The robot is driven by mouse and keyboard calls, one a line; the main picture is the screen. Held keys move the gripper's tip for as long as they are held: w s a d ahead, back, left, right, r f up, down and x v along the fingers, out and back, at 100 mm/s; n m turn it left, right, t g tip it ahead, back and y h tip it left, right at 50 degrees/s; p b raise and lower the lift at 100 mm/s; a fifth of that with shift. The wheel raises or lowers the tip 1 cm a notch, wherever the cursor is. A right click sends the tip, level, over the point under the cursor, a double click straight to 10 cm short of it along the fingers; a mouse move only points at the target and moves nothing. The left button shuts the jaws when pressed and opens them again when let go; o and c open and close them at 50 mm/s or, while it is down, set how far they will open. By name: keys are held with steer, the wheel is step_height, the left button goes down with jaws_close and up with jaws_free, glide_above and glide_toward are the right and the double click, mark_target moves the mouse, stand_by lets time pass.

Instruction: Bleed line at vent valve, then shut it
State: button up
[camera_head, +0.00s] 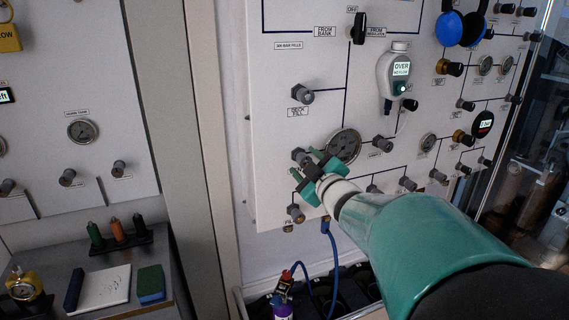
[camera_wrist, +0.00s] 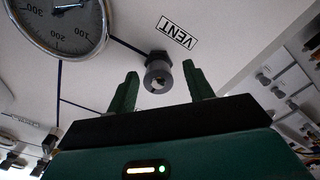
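The vent valve is a small dark grey round knob (camera_wrist: 158,78) on the white panel, beside a label reading VENT (camera_wrist: 176,32) in the wrist view. In the head view its knob (camera_head: 299,155) shows just beyond my gripper (camera_head: 304,167), left of a large gauge (camera_head: 345,146). My green gripper (camera_wrist: 161,76) is open, with one finger on each side of the knob in the wrist view. A gap shows on both sides, so the fingers do not grip it. I cannot tell how far the fingertips reach along the knob.
The panel (camera_head: 285,75) carries several other knobs and gauges close by. A blue hose (camera_head: 333,255) hangs below it toward a purple cylinder (camera_head: 283,311). At left, a bench holds a white pad (camera_head: 103,287) and a blue-green block (camera_head: 151,283).

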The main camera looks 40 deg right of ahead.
steer(key=shift+s+d, duration=0.1)
steer(key=shift+s, duration=0.05)
steer(key=shift+s, duration=0.25)
steer(key=v, duration=1.3)
steer(key=shift+s, duration=0.1)
steer(key=w+a+f+m+g+h, duration=0.1)
steer(key=w+a+f+m+g, duration=0.1)
steer(key=w+a+m+g, duration=0.2)
steer(key=s+a+f+g+y, duration=0.2)
steer(key=a, duration=0.5)
steer(key=s+a+f+m+g+y, duration=0.1)
steer(key=s+a+f+g+y, duration=0.1)
steer(key=a, duration=0.6)
steer(key=s+a+f+g+y, duration=0.2)
steer(key=a+f+g, duration=0.1)
steer(key=a, duration=0.5)
steer(key=shift+a+f+m+g, duration=0.15)
steer(key=shift+f+m+g, duration=0.2)
steer(key=shift+f, duration=0.4)
